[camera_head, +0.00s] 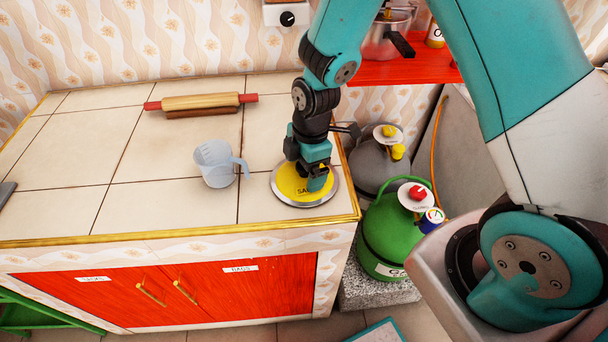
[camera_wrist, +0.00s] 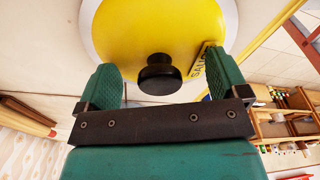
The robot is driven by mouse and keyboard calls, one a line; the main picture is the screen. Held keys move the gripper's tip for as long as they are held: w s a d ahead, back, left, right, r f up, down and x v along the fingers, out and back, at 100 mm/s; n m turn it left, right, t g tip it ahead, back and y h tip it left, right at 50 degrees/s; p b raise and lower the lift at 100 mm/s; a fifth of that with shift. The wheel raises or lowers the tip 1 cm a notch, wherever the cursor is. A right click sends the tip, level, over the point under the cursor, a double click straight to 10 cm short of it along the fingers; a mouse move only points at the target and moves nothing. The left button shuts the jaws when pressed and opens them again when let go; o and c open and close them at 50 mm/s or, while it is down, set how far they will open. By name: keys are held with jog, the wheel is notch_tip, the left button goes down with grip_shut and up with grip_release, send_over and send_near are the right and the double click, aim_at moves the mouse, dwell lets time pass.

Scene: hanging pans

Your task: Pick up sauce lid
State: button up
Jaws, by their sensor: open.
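The sauce lid (camera_head: 288,184) is a yellow disc with a silver rim, lying flat on the tiled counter near its right front corner. In the wrist view the lid (camera_wrist: 135,30) fills the upper middle, with a black knob (camera_wrist: 160,75) and a partly hidden "SAU..." label. My gripper (camera_head: 316,180) is over the lid in the head view and hides part of it. In the wrist view my gripper (camera_wrist: 163,82) is open, with one green finger on each side of the knob. I cannot tell whether the fingers touch the lid.
A clear measuring cup (camera_head: 215,165) stands just left of the lid. A rolling pin (camera_head: 200,102) lies at the back of the counter (camera_head: 150,205). Green (camera_head: 385,235) and grey gas cylinders (camera_head: 372,160) stand right of the counter. A red shelf (camera_head: 410,68) is above them.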

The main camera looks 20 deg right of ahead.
jog(key=shift+s, duration=0.1)
jog(key=c, duration=1.6)
